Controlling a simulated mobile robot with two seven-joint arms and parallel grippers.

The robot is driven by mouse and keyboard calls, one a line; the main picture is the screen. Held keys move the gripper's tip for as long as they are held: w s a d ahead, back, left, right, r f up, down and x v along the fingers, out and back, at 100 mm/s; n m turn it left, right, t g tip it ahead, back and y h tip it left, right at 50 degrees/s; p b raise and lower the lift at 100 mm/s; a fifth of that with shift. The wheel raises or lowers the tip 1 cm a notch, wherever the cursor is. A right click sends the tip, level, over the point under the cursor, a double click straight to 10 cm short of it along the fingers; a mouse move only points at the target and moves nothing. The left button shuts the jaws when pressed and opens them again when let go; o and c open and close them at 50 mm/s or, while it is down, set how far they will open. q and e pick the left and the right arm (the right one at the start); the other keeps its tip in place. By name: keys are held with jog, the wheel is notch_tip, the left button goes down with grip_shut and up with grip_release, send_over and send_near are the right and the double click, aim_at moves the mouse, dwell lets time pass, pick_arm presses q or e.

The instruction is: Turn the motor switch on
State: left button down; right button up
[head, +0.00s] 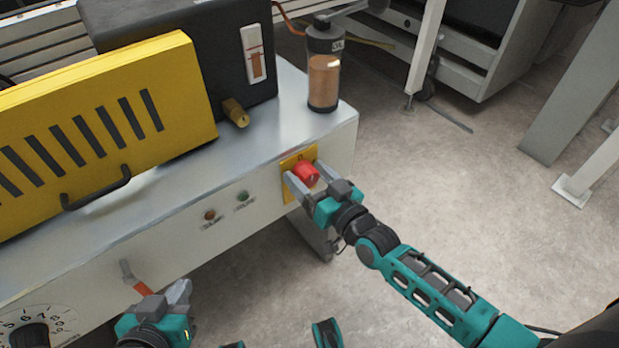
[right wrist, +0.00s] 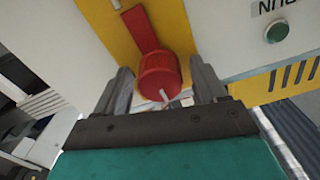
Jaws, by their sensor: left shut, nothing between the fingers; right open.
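The red rotary motor switch (head: 305,174) sits on a yellow plate (head: 289,162) at the right end of the machine's front panel. My right gripper (head: 310,180) is open, with one finger on either side of the red knob. In the right wrist view the red knob (right wrist: 160,72) with its flat red handle lies between the two open fingers; gaps show, and contact is unclear. The switch markings are not readable. My left gripper (head: 179,288) is shut and empty at the lower left, in front of the panel.
A small lever with a red-orange grip (head: 137,281) is close left of my left gripper. A numbered dial (head: 36,333) is further left. Brown and green buttons (head: 242,196) sit left of the switch; the green one also shows in the wrist view (right wrist: 277,33).

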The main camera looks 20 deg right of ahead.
jog(key=c, duration=1)
jog(key=shift+c, duration=0.2)
